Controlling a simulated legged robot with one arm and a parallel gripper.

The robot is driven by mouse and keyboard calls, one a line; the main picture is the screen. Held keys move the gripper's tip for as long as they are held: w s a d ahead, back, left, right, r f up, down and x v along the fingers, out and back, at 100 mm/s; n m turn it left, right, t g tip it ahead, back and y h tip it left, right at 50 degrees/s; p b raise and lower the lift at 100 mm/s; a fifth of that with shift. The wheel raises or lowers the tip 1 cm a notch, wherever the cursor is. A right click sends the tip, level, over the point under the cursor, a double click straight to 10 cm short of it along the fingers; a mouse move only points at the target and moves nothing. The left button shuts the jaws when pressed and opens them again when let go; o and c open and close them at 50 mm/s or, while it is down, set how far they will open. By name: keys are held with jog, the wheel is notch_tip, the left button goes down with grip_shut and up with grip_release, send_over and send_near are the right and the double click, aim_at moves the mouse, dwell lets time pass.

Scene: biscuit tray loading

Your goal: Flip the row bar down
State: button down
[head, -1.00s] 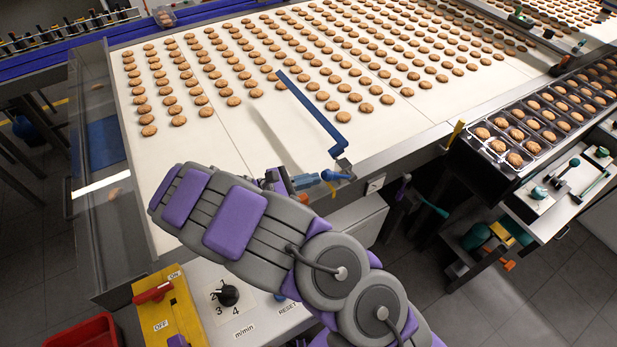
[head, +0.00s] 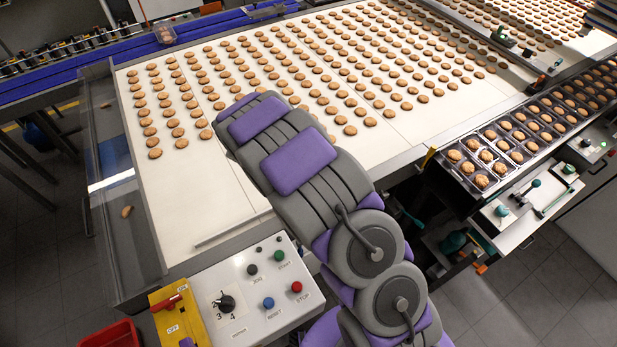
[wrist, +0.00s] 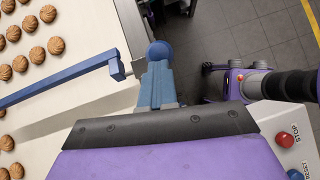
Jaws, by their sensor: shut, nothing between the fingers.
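The row bar (wrist: 62,86), a long blue bar, runs across the left of the wrist view above the cream belt, with a pale shadow strip below it. In the head view my arm hides the bar, the knob and the gripper.
Rows of biscuits (head: 300,75) cover the belt (head: 215,190). A control panel (head: 245,300) with buttons and a dial stands in front, beside a yellow switch box (head: 175,315). Biscuit trays (head: 480,165) line the right side. A red bin (head: 110,335) is at lower left.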

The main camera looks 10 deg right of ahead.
jog(key=d+y+p, duration=0.1)
jog(key=w+d+y+p, duration=0.1)
jog(key=d+g+p, duration=0.1)
jog(key=d+p, duration=0.1)
jog(key=shift+w+r+y, duration=0.25)
jog(key=shift+r+y, duration=0.1)
jog(key=shift+y, duration=0.05)
jog(key=w+d+f+p, duration=0.1)
jog(key=w+d+f, duration=0.1)
jog(key=d, duration=0.3)
jog(key=w+d+f+p, duration=0.1)
jog(key=w+d+f, duration=0.1)
jog(key=d, duration=0.4)
jog(key=shift+w+f, duration=0.4)
jog(key=shift+f, duration=0.1)
jog(key=shift+d+f, duration=0.1)
jog(key=shift+d, duration=0.05)
jog(key=shift+w+d, duration=0.1)
jog(key=shift+d, duration=0.1)
